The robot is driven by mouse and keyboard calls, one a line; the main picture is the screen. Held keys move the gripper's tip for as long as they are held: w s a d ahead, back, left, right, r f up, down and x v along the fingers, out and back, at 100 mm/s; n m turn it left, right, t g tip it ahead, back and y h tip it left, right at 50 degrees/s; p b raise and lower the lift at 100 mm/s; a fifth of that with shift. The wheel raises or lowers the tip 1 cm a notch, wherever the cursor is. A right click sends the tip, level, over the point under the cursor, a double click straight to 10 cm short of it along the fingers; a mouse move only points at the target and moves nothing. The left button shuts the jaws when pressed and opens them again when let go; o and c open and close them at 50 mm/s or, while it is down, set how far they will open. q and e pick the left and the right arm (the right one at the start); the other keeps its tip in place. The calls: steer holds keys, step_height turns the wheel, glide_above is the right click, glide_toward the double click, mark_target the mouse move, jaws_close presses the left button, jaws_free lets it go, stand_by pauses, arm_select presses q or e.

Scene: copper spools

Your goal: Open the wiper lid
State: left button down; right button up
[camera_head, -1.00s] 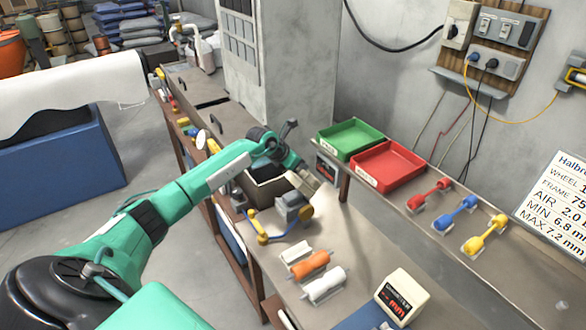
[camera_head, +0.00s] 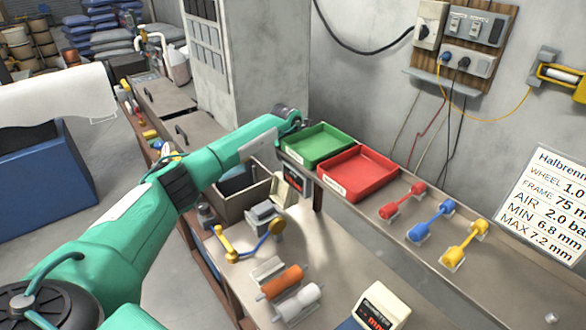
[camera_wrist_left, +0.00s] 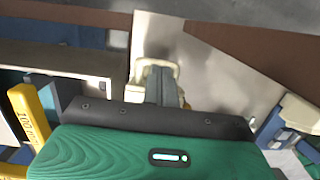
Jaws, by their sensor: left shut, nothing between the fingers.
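In the left wrist view my left gripper (camera_wrist_left: 160,76) is shut and empty. My right gripper is not in view.
A green tray (camera_head: 345,149) and a red tray (camera_head: 389,181) stand on the raised shelf, near several coloured spools. An open bin (camera_head: 232,207) is behind the grey device. An orange roll (camera_head: 281,283) and a white roll (camera_head: 300,302) lie in front of it.

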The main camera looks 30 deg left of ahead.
arm_select(q)
steer(key=shift+w+d+f, duration=0.1)
steer(key=shift+w+f, duration=0.05)
steer(key=shift+w, duration=0.05)
stand_by(0.7)
